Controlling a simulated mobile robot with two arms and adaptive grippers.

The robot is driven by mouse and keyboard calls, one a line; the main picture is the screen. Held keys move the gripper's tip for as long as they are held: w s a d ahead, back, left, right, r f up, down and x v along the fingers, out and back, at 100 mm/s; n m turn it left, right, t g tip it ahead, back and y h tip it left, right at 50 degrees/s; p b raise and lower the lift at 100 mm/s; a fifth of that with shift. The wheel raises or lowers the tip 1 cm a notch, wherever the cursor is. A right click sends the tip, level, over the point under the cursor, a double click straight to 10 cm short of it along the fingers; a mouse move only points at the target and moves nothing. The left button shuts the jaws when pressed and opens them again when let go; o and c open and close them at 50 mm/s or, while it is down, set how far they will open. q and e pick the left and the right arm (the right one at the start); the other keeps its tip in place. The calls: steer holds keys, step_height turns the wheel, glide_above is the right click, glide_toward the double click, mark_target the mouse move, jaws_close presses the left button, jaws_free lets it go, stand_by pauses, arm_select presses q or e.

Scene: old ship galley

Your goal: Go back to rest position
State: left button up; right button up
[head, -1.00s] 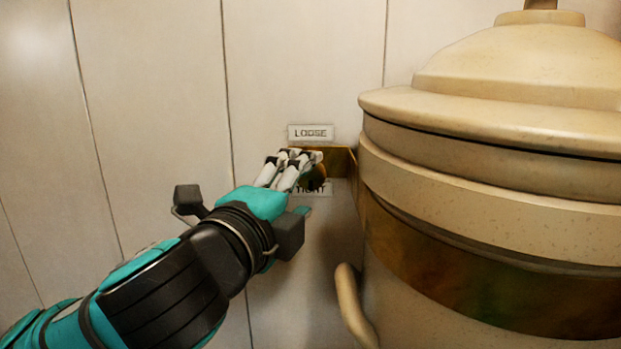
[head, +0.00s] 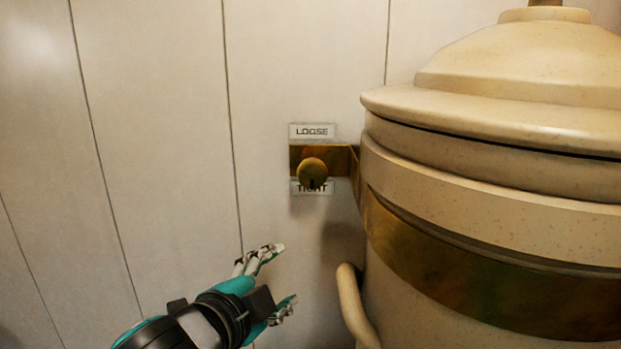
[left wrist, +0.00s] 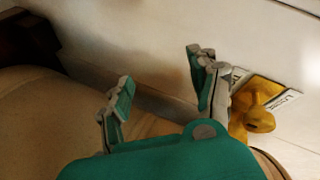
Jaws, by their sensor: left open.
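My left gripper (head: 276,280) is open and empty in the lower middle of the head view, below and left of the brass knob. It also shows in the left wrist view (left wrist: 163,88) with its fingers spread apart. The round brass knob (head: 312,172) sits on a brass bracket (head: 330,158) against the wall, between a LOOSE label (head: 312,131) and a TIGHT label (head: 324,187) that it partly covers. The knob also shows in the left wrist view (left wrist: 256,116), apart from the fingers. My right gripper is in neither view.
A large cream lidded vessel (head: 490,190) with a brass band (head: 470,275) fills the right side. A curved cream handle or pipe (head: 353,305) stands at its lower left. The panelled wall (head: 150,130) is bare on the left.

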arm_select(q)
steer(key=s+a+f+n+g+y, duration=0.1)
steer(key=s+a+f+n+g, duration=0.15)
steer(key=f, duration=0.55)
steer(key=s+a+f+n+g+y, duration=0.1)
steer(key=a+f+n, duration=0.15)
steer(key=f, duration=0.45)
steer(key=s+a+f+n+g+y, duration=0.25)
steer(key=s+a+f+n, duration=0.25)
steer(key=s+f, duration=0.55)
steer(key=s+a+f+n+g+y, duration=0.1)
steer(key=s+a+f+n+g, duration=0.4)
steer(key=s+f, duration=0.6)
step_height(320, 180, down, 33)
steer(key=w+m+b, duration=0.1)
steer(key=b, duration=0.7)
steer(key=s+a+f+b, duration=0.1)
steer(key=s+f+b, duration=0.2)
steer(key=s+f, duration=0.5)
steer(key=s+a+f+g+b, duration=0.1)
steer(key=s+a+f+b, duration=0.1)
steer(key=s+f, duration=0.7)
step_height(320, 180, down, 7)
steer(key=shift+f+g+b, duration=0.1)
steer(key=shift+g+b, duration=0.2)
steer(key=shift+b, duration=0.4)
